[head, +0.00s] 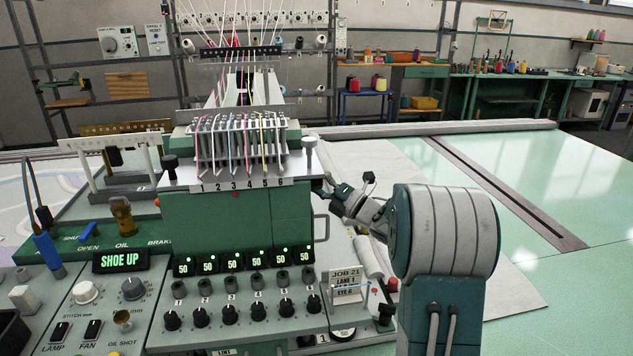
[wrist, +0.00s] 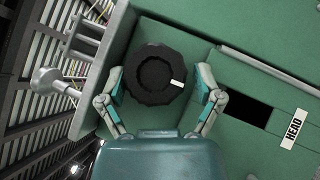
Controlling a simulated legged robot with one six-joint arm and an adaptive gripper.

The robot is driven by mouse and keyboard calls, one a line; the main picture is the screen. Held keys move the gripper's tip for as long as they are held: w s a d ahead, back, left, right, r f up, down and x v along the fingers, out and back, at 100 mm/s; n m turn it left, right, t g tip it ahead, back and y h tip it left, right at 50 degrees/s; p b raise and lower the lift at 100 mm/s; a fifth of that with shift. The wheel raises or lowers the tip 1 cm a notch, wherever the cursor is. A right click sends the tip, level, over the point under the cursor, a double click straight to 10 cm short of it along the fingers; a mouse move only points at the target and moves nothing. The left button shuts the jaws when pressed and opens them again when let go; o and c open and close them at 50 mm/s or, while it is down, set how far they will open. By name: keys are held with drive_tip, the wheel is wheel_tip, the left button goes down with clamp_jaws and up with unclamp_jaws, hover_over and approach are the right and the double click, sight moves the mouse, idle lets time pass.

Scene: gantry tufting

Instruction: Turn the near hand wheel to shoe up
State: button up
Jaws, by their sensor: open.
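The near hand wheel (wrist: 152,93) is a black knobbed disc on a green panel in the wrist view, with a white mark on its right side. My gripper (wrist: 160,76) is open, with one finger on each side of the wheel. I cannot tell whether the pads touch the rim. In the head view my arm reaches to the right side of the green machine head (head: 228,228), and the wheel and fingertips are hidden there. A small display (head: 121,260) on the left console reads SHOE UP in green.
In the wrist view a HEAD label (wrist: 293,130) and a dark slot (wrist: 247,112) lie right of the wheel. A metal knob on a rod (wrist: 45,81) sticks out at the left.

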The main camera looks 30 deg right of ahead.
drive_tip(key=v, duration=1.2)
drive_tip(key=w+a+r+m+g+h, duration=0.15)
drive_tip(key=a+r+m+h, duration=0.55)
drive_tip(key=m+h, duration=0.7)
drive_tip(key=s+a+f+m+g+y, duration=0.1)
drive_tip(key=s+a+f+m+g, duration=0.2)
drive_tip(key=s, duration=0.5)
drive_tip(key=s+a+f+m+g, duration=0.3)
drive_tip(key=s+a+m, duration=0.3)
drive_tip(key=s, duration=0.3)
drive_tip(key=s+a+f+m+g+y, duration=0.1)
drive_tip(key=s+a+f+m+g, duration=0.2)
drive_tip(key=s, duration=0.6)
drive_tip(key=a+m+g, duration=0.2)
drive_tip(key=a, duration=0.1)
drive_tip(key=shift+a+y, duration=0.3)
drive_tip(key=shift+a, duration=0.1)
drive_tip(key=shift+s+d+f, duration=0.1)
